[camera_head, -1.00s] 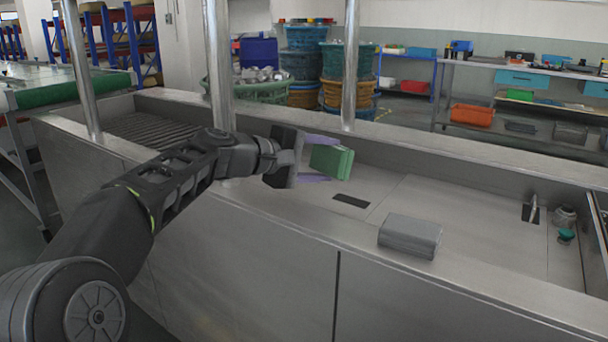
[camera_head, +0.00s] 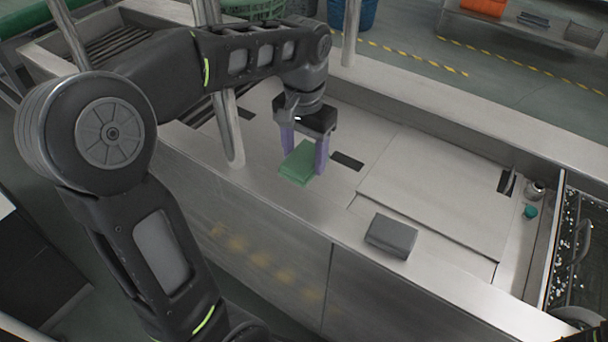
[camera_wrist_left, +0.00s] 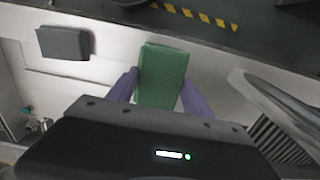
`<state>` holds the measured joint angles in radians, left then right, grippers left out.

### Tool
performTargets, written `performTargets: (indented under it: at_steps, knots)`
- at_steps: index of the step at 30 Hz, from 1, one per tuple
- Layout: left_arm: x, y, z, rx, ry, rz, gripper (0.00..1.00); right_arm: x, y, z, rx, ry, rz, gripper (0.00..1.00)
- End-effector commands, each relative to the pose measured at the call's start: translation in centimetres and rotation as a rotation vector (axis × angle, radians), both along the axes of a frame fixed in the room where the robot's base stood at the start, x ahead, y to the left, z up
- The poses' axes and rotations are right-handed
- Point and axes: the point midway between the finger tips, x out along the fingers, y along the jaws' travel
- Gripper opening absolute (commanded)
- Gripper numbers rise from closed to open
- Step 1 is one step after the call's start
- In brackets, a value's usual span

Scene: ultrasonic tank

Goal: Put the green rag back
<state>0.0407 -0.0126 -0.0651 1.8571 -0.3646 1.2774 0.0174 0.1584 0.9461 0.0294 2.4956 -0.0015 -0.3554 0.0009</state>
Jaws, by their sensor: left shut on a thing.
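The green rag (camera_head: 298,164) is a folded block at the front ledge of the steel tank, low at the fingertips of my left gripper (camera_head: 304,160). The purple fingers point down and are shut on the rag from both sides. The rag also shows between the fingers in the left wrist view (camera_wrist_left: 161,74). I cannot tell whether its underside touches the ledge. A grey folded rag (camera_head: 391,235) lies on the same ledge to the right; it also shows in the left wrist view (camera_wrist_left: 64,43). My right gripper is not in view.
A steel post (camera_head: 228,125) stands close left of the green rag, and another post (camera_head: 350,35) rises at the back. The steel cover (camera_head: 440,190) right of the gripper is flat and clear. A basket (camera_head: 575,250) sits at the far right.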

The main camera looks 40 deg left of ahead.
Motion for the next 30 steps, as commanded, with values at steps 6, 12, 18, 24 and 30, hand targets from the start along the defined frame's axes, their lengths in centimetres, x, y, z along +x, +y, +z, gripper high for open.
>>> performTargets:
  at_steps: [6,12,18,24,30]
  knots:
    - [0.0,0.0,-0.1,0.001,-0.001,-0.001,0.26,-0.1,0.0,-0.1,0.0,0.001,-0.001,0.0]
    - [0.0,0.0,-1.0,0.001,0.001,0.0,0.26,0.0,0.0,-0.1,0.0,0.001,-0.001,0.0]
    - [-0.1,0.0,-4.5,0.0,0.004,0.0,0.26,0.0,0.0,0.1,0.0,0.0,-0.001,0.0]
    - [0.0,0.0,-6.4,0.0,0.0,0.001,0.26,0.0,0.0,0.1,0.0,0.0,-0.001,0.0]
    - [0.0,0.0,-6.4,0.0,-0.001,0.001,0.26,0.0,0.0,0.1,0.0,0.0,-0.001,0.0]
